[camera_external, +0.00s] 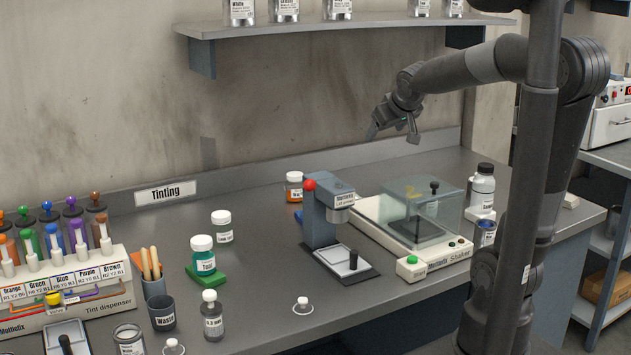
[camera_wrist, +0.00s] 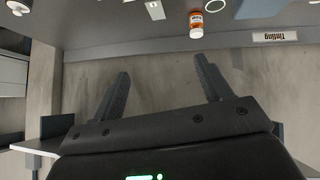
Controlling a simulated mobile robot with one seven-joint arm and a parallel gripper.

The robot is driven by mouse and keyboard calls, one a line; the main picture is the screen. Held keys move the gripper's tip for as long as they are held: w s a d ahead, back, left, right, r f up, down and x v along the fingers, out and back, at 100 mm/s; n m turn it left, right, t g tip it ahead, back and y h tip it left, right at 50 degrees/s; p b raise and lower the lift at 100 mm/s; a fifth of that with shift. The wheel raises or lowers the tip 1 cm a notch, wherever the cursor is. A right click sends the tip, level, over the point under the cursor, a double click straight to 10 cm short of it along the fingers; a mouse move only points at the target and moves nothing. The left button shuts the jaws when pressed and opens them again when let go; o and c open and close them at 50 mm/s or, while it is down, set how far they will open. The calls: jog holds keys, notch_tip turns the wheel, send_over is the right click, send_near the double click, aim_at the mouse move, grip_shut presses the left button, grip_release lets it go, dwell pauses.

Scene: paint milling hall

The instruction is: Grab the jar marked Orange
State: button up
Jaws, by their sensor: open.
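A small jar with orange contents, a white lid and a white label (camera_external: 294,187) stands upright at the back of the bench, just left of the grey press. Its label is too small to read surely in the external view. The orange jar also shows in the wrist view (camera_wrist: 196,26), near the top edge, beyond my fingers. My gripper (camera_external: 393,133) is open and empty, high above the back of the bench and to the right of the jar. Its two spread fingers show in the wrist view (camera_wrist: 163,72), with nothing between them.
A grey press with a red knob (camera_external: 320,220) stands close to the jar's right. A shaker with a clear cover (camera_external: 415,215) is further right. A teal jar (camera_external: 203,258) and a white-lidded jar (camera_external: 222,228) stand left. A shelf (camera_external: 340,26) with tins hangs above.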

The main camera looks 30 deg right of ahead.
jog(key=w+f+n+t, duration=0.1)
jog(key=w+t, duration=0.1)
jog(key=w, duration=0.9)
jog(key=n+t+y, duration=0.2)
jog(key=n+y, duration=0.1)
jog(key=y, duration=0.4)
send_over(297, 175)
jog(key=f, duration=1.5)
jog(key=shift+d+f, duration=0.15)
jog(key=shift+d, duration=0.1)
jog(key=shift+w+a+f, duration=0.1)
jog(key=shift+a+f, duration=0.05)
jog(key=shift+f, duration=0.45)
notch_tip(297, 175, down, 3)
jog(key=shift+r, duration=0.1)
notch_tip(297, 175, down, 4)
jog(key=shift+r, duration=0.1)
jog(key=shift+r+x, duration=0.2)
jog(key=shift+x, duration=1.2)
jog(key=shift+w, duration=0.1)
